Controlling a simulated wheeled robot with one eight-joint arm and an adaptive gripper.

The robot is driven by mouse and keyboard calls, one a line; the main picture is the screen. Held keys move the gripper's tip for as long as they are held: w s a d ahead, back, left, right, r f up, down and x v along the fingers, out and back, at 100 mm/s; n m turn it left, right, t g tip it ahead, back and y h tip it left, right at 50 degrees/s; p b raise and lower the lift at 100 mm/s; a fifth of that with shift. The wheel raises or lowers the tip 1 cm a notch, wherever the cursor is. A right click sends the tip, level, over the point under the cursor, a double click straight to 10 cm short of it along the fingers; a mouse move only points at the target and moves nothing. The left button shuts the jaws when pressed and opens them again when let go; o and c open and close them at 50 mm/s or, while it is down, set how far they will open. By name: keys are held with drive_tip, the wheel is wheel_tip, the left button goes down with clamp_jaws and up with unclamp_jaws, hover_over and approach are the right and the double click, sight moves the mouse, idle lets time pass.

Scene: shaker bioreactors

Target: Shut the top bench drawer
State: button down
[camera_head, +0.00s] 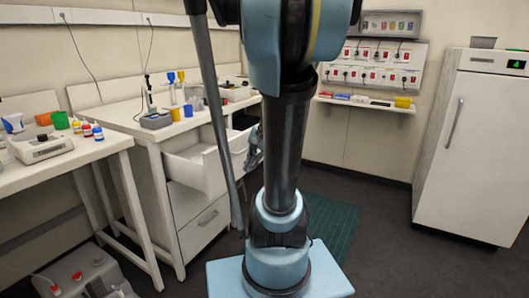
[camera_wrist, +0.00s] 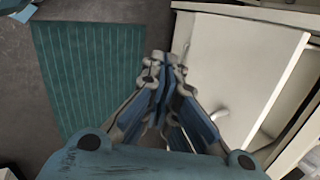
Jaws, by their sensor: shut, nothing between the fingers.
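The top bench drawer (camera_head: 192,172) is white and stands pulled out from the white bench, its inside showing in the head view. In the wrist view a white panel with a small handle, which looks like the drawer front (camera_wrist: 245,65), fills the right side. My gripper (camera_wrist: 166,62) is shut and empty, its fingertips beside the left edge of this panel. Whether they touch it I cannot tell. In the head view my gripper (camera_head: 254,148) shows only partly, by the drawer's front end, mostly hidden behind my arm.
A closed lower drawer (camera_head: 204,222) sits under the open one. Bottles and small devices stand on the bench top (camera_head: 125,118). A green floor mat (camera_head: 330,225) lies in front. A white fridge-like cabinet (camera_head: 470,145) stands at the right, with open floor before it.

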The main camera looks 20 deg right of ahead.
drive_tip(key=w+d+m+t+y, duration=0.25)
drive_tip(key=w+d+m, duration=0.65)
drive_tip(key=w, duration=0.5)
drive_tip(key=w+d+f+m+t+y, duration=0.1)
drive_tip(key=w+d+f+m+t, duration=0.1)
drive_tip(key=w+d+m, duration=0.35)
drive_tip(key=w+d+f+m+t+y, duration=0.1)
drive_tip(key=w+d+f+m, duration=0.15)
drive_tip(key=d, duration=0.65)
drive_tip(key=a+r+x, duration=0.1)
drive_tip(key=r+x, duration=0.1)
drive_tip(key=x, duration=1.1)
drive_tip(key=shift+w+a+r, duration=0.25)
drive_tip(key=shift+w+r, duration=0.1)
drive_tip(key=shift+w, duration=0.05)
